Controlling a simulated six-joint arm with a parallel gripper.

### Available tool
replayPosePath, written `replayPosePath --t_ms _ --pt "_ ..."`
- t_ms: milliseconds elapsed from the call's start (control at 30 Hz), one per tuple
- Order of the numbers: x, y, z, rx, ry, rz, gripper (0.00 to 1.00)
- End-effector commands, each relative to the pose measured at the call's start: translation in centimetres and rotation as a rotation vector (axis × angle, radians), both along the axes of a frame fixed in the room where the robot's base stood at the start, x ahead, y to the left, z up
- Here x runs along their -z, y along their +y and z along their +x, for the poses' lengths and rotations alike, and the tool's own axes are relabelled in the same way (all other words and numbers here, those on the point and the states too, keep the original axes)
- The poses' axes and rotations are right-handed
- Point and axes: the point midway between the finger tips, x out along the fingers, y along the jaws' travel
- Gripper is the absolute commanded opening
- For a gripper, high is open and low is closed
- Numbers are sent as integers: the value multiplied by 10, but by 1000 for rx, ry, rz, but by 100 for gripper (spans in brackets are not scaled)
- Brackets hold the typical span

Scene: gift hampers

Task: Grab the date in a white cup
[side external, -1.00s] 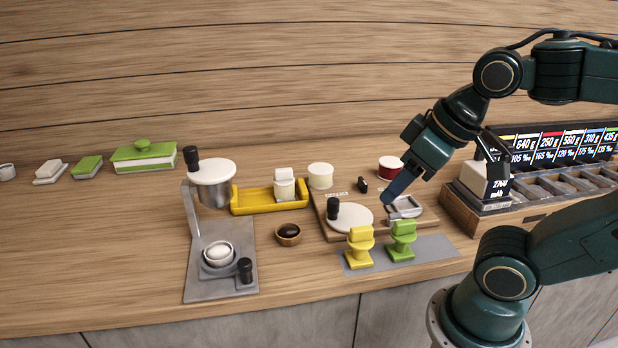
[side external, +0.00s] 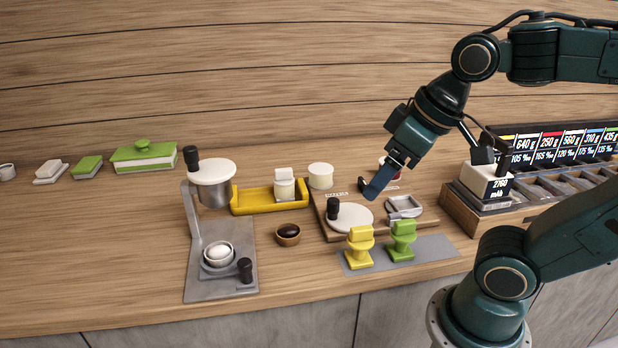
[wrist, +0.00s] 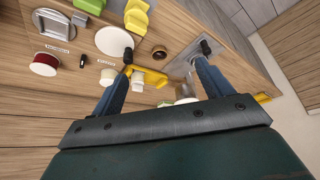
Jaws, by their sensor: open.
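A dark brown rounded piece, perhaps the date (side external: 289,229), sits in a small brown bowl (side external: 288,241) on the counter. The bowl also shows in the wrist view (wrist: 158,53), between my finger lines. A white cup (side external: 219,257) on the grey stand holds a white rounded thing. My gripper (side external: 370,190) is open and empty, above the wooden board and right of the brown bowl. In the wrist view its fingers (wrist: 163,70) are spread apart.
A grey stand (side external: 200,288) with a tall post is left of the bowl. A yellow tray (side external: 240,204) lies behind it. The wooden board (side external: 345,232), yellow chair-shaped piece (side external: 359,248) and green one (side external: 402,240) are to the right. Bare counter lies front left.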

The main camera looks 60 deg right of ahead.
Motion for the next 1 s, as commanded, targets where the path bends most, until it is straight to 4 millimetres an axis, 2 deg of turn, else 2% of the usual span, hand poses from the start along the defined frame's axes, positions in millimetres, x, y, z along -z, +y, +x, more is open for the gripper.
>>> replayPosePath --t_ms 233,533,767,1000 --pt "-15 13 46 -62 62 -8 79" --pt "-19 35 109 -143 137 -22 79" --pt "-10 56 157 -204 196 -33 79" --pt "10 84 205 -269 256 -47 79"
